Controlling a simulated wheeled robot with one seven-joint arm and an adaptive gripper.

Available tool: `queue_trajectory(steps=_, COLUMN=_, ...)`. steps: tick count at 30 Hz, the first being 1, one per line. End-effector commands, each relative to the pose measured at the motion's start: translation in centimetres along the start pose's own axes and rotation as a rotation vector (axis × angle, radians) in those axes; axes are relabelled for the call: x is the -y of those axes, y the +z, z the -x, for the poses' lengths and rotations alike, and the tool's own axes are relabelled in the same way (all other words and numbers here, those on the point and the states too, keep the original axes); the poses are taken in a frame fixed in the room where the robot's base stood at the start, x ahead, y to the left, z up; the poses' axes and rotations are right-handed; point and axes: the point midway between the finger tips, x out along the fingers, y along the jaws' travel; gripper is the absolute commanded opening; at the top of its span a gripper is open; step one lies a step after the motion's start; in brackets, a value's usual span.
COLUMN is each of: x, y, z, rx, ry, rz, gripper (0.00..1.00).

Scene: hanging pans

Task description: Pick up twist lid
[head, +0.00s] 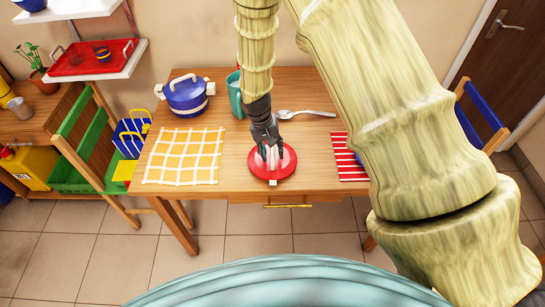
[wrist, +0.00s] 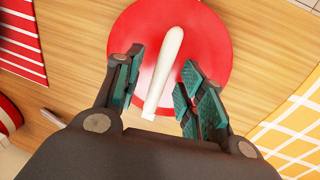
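The twist lid is a flat red disc (head: 261,168) with a white bar handle across it, lying on the wooden table near the front edge. In the wrist view the red lid (wrist: 208,50) fills the upper middle, and its white handle (wrist: 167,62) runs between my fingers. My gripper (head: 270,150) is above the lid, pointing down. In the wrist view my gripper (wrist: 160,88) is open, with one finger on each side of the handle and a gap to each. Whether the fingertips touch the disc cannot be told.
A blue pot (head: 187,97) stands at the back left, with a teal mug (head: 235,96) and spoon (head: 306,114) behind my gripper. A yellow checked cloth (head: 184,156) lies left, a red striped cloth (head: 346,157) right. Chairs flank the wooden table (head: 312,187).

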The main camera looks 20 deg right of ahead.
Motion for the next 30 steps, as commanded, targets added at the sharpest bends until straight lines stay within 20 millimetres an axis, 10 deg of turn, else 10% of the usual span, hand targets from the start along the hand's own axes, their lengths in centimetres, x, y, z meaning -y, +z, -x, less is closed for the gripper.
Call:
queue_trajectory(steps=14, x=-0.01, y=-0.01, z=-1.33, rx=0.0, ry=0.0, rz=-0.001, gripper=0.4)
queue_trajectory(steps=21, x=-0.01, y=0.0, z=-1.32, rx=0.0, ry=0.0, rz=-0.001, gripper=0.0)
queue_trajectory(steps=30, x=-0.03, y=-0.02, z=-1.24, rx=-0.001, ry=0.0, rz=-0.001, gripper=0.0)
